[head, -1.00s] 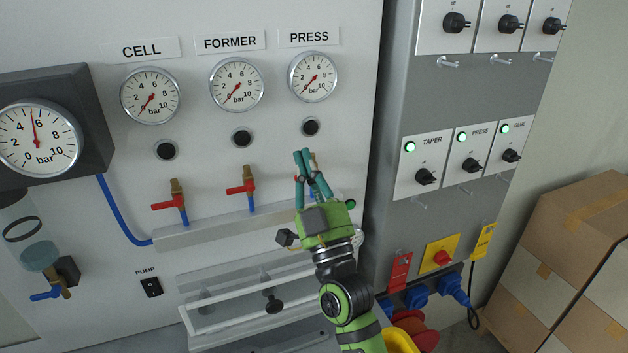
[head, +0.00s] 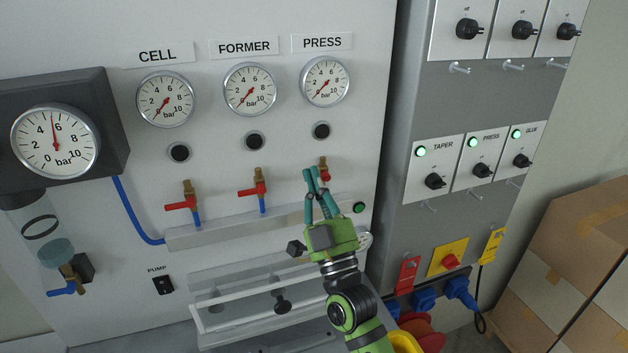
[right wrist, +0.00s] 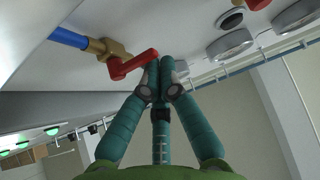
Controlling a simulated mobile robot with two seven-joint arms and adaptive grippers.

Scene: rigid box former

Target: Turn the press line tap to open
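The press line tap (head: 324,174) is below the PRESS gauge (head: 325,82), with a brass body and red handle. My right gripper (head: 311,171) is just left of and in front of it, hiding part of the handle and pipe. In the right wrist view, the red handle (right wrist: 134,65) reaches out from the brass body (right wrist: 105,47) toward the fingertips (right wrist: 160,62). The fingertips are together and look shut, with nothing seen between them. They are close beside the handle's end; I cannot tell if they touch. My left gripper is not in view.
The CELL tap (head: 182,203) and FORMER tap (head: 255,188) stand to the left, handles pointing left. A pale rail (head: 235,228) runs under the taps. A grey switch cabinet (head: 400,245) juts out on the right. A clear guard (head: 245,315) is below.

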